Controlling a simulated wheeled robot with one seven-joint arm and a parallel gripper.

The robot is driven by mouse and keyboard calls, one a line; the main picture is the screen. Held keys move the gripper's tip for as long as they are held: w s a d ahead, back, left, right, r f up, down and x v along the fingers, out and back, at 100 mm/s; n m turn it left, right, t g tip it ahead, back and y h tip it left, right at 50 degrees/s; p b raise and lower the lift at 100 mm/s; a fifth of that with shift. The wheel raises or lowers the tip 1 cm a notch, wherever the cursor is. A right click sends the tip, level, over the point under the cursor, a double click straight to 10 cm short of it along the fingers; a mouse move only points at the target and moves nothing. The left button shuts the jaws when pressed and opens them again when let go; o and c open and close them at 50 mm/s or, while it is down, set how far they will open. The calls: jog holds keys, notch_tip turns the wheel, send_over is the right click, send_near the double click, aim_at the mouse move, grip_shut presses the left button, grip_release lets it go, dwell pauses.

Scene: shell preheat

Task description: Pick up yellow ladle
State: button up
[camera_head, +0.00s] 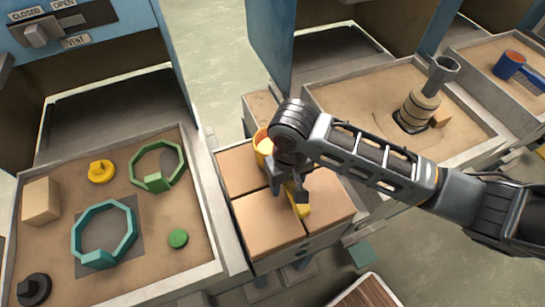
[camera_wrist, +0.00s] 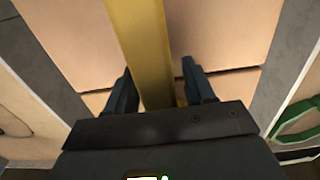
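The yellow ladle lies on the tan tiled top of the small middle stand. Its cup (camera_head: 263,146) shows behind my wrist and the end of its handle (camera_head: 300,205) shows below my gripper in the head view. In the wrist view its handle (camera_wrist: 145,45) runs from the top edge down between my two fingers. My gripper (camera_wrist: 155,78) is open, with a finger on each side of the handle and gaps visible on both sides. In the head view my gripper (camera_head: 288,200) is right over the ladle and hides the middle of it.
The middle stand (camera_head: 268,223) has raised grey edges. To the left, a tray (camera_head: 130,275) holds green and teal octagonal rings, a yellow knob and a tan block. To the right, a tray (camera_head: 345,95) holds a stacked cylinder (camera_head: 420,105). A blue-handled orange cup (camera_head: 510,64) lies farther right.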

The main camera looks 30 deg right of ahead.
grip_shut()
jog(key=shift+r, duration=0.1)
dwell(0.3)
